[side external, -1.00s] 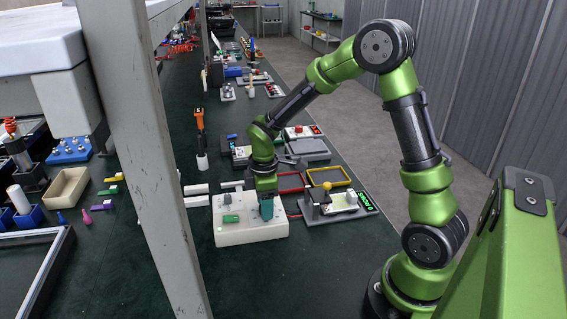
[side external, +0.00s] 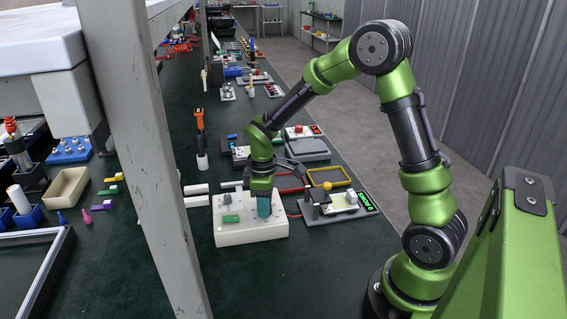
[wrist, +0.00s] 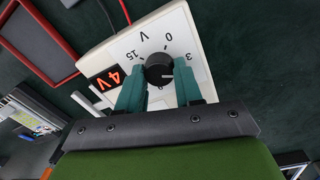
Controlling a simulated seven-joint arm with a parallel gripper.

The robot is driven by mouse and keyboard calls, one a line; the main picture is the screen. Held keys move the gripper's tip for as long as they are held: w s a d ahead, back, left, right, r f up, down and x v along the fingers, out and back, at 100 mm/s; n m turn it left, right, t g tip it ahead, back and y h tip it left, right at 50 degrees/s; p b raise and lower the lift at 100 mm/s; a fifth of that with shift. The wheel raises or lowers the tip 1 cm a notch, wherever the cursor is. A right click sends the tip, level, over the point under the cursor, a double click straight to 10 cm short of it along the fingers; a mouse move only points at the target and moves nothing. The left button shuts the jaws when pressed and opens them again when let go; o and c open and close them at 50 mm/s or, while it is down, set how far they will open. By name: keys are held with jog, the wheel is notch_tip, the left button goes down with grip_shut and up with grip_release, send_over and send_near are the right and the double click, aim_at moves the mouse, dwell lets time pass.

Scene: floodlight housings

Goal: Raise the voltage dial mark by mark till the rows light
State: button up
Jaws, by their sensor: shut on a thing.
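The voltage dial (wrist: 158,66) is a black knob with a pale pointer line on a white supply box (wrist: 202,62). Numbers including 0, 3 and 15 and a V surround it, upside down in the wrist view. The red display (wrist: 104,79) on the box reads 4V. My gripper (wrist: 160,80) has its two teal fingers on either side of the knob and is shut on it. In the side view my gripper (side external: 264,206) points down onto the white box (side external: 240,235) and hides the knob. I cannot make out any lit rows.
An orange-topped tool (side external: 199,130) stands behind left.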

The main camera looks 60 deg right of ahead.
jog(key=m, duration=0.3)
jog(key=shift+m, duration=2.1)
jog(key=o, duration=1)
jog(key=r, duration=1.7)
jog(key=shift+w+a, duration=0.1)
jog(key=shift+a, duration=0.3)
